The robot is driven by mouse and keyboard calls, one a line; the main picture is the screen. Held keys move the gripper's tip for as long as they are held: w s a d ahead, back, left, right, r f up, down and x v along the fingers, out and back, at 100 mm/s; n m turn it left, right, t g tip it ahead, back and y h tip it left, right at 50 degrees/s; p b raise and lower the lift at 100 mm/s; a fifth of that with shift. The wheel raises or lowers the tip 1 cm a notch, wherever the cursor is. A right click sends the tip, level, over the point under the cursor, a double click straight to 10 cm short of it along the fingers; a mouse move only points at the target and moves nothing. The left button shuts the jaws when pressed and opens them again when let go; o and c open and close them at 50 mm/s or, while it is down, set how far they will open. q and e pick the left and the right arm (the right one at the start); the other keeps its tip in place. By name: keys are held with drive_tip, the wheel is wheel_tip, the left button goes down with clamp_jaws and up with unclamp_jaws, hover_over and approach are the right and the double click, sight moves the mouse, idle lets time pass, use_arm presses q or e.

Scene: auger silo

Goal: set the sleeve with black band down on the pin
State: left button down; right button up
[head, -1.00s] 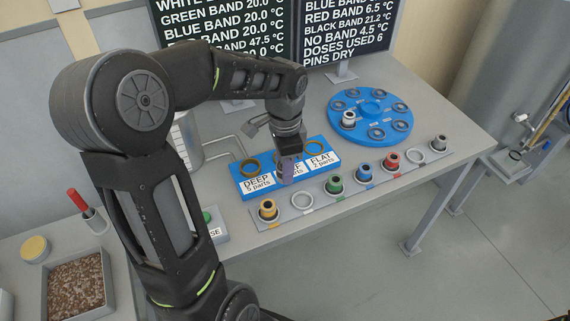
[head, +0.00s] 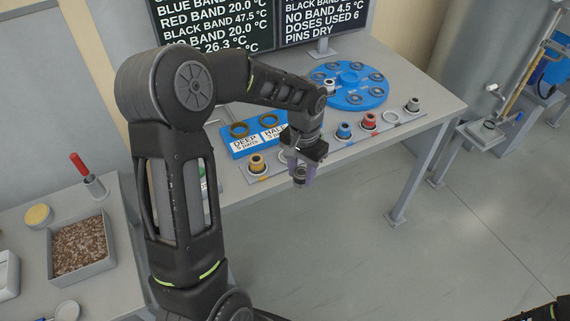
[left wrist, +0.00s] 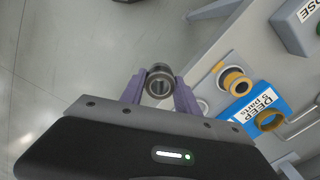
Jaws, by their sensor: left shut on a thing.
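My left gripper (head: 300,178) is shut on a small grey sleeve with a dark band, held in front of the table's front edge over the floor. In the left wrist view the sleeve (left wrist: 159,83) sits between the two purple fingertips, its open bore facing the camera. I cannot make out a bare pin for certain. The blue round turntable (head: 352,98) has several dark ringed seats, and a pale sleeve (head: 329,87) stands on its left side.
A grey strip along the table's front edge holds yellow (head: 257,163), blue (head: 344,131), red (head: 369,121) and grey (head: 413,105) sleeves, plus empty rings (head: 391,117). My left arm covers part of it. A blue labelled tray (head: 240,148) lies behind. The floor in front is clear.

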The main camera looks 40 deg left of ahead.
use_arm(q)
drive_tip(key=w+d+f+b, duration=0.1)
drive_tip(key=d+f+b, duration=0.1)
drive_tip(key=d+f, duration=0.9)
wheel_tip(320, 180, down, 2)
drive_tip(key=shift+f+n, duration=0.1)
drive_tip(key=shift+n, duration=0.2)
use_arm(e)
drive_tip(key=x, duration=0.2)
drive_tip(key=shift+d+f, duration=0.15)
drive_tip(key=shift+f, duration=0.25)
drive_tip(key=shift+c, duration=0.6)
